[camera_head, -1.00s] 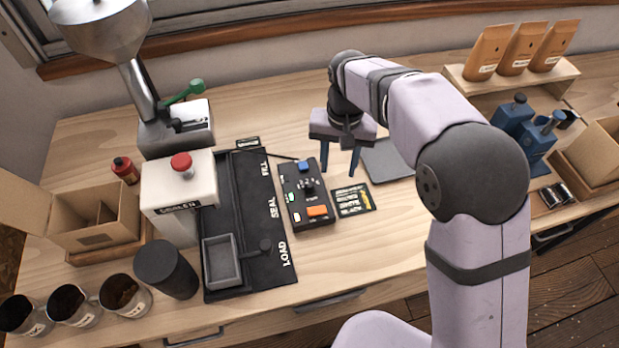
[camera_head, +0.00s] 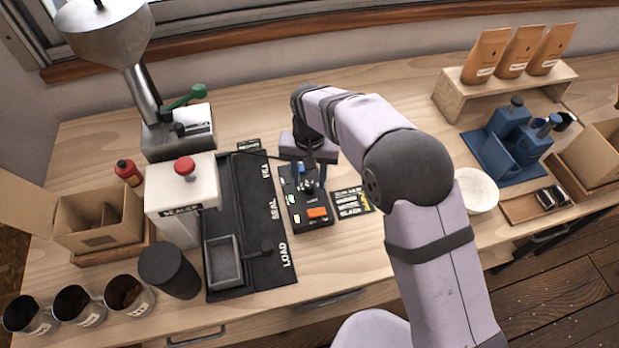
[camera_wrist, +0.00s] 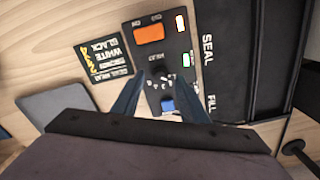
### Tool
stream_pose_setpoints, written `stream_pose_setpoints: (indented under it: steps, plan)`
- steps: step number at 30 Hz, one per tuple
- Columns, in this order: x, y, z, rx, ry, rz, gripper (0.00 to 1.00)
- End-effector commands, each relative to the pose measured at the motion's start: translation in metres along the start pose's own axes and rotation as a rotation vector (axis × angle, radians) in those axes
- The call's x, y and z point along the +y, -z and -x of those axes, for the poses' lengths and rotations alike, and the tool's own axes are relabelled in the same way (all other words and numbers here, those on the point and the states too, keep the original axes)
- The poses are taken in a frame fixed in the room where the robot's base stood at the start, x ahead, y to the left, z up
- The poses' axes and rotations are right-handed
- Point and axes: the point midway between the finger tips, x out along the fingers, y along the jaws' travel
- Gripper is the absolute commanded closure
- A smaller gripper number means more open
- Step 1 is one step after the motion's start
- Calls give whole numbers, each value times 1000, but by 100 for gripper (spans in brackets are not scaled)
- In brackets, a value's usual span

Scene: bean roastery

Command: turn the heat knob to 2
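The black control box (camera_head: 298,214) stands on the bench beside the sealer mat. In the wrist view its dark heat knob (camera_wrist: 158,73) lies between the orange switch (camera_wrist: 149,34) and the blue button (camera_wrist: 167,104). White marks ring the knob, but its pointer setting is too small to read. My gripper (camera_wrist: 160,78) is open, pointing down over the box, with one finger on each side of the knob. I cannot tell whether the fingers touch it. In the head view my gripper (camera_head: 311,187) largely hides the knob.
A printed card (camera_head: 351,200) lies right of the box, and the black sealer mat (camera_head: 262,220) lies left. The white sealer (camera_head: 180,200) with a red button stands further left. A grey pad (camera_wrist: 58,103) shows in the wrist view. Bare bench lies in front of the box.

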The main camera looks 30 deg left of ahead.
Motion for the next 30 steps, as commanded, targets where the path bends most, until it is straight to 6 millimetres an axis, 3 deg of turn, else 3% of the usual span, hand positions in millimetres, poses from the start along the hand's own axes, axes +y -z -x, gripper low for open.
stream_pose_setpoints:
  steps: [6, 15, 21, 30]
  plan:
    - [0, 0, -15, -1, -1, 0, 60]
    - [0, 0, -18, 0, 0, 0, 60]
    - [0, 0, -18, 0, 0, 0, 100]
    - [0, 0, -18, 0, 0, -27, 100]
